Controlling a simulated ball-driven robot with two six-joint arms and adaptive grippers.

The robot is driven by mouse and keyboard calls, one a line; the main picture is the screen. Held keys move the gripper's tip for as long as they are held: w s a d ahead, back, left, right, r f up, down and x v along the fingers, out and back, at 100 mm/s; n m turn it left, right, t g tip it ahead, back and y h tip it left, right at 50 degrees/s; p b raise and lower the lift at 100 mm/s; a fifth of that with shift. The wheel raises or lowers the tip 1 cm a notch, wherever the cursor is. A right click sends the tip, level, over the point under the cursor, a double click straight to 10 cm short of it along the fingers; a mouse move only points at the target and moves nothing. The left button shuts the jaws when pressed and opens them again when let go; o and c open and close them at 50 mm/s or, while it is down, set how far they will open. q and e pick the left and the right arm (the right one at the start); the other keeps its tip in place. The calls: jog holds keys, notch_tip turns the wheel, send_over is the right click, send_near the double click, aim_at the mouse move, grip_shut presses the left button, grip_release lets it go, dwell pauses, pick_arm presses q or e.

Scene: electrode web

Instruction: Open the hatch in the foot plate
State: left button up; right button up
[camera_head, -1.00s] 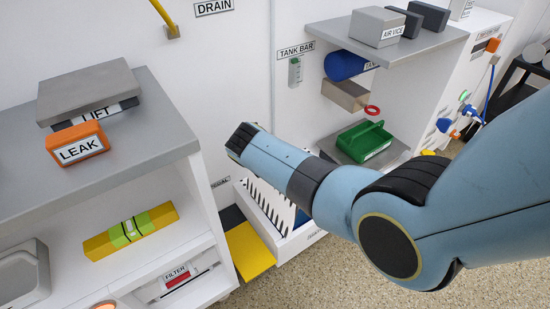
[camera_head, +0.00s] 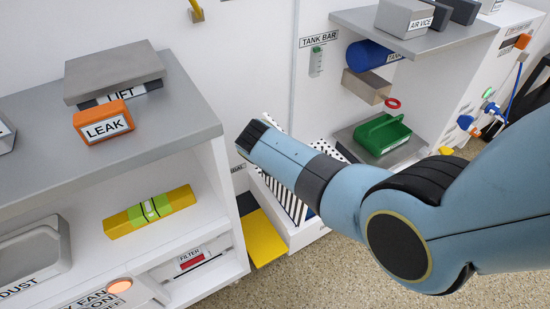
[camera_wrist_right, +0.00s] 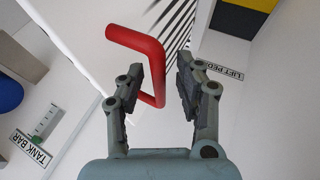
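A red bar handle (camera_wrist_right: 145,46) shows in the right wrist view, on or in front of a white surface with black stripes. The striped panel (camera_head: 291,203) shows in the head view at the floor-level white unit, partly behind my right arm. My right gripper (camera_wrist_right: 169,62) is open, its fingers on either side of the handle's long arm. I cannot tell whether they touch it. In the head view my right wrist hides this gripper and the handle. My left gripper is in neither view. No label names the hatch, so I cannot tell its edges.
A yellow and black pedal (camera_head: 264,238) lies left of the striped panel. A cabinet with a grey top (camera_head: 190,122) stands left. A shelf (camera_head: 425,44) with a green box (camera_head: 382,135) stands right. Speckled floor (camera_head: 325,275) is free in front.

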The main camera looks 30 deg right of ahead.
jog(key=shift+w+r, duration=0.15)
jog(key=shift+r, duration=0.05)
notch_tip(320, 180, up, 10)
jog(key=shift+f, duration=0.1)
dwell(0.4)
dwell(0.4)
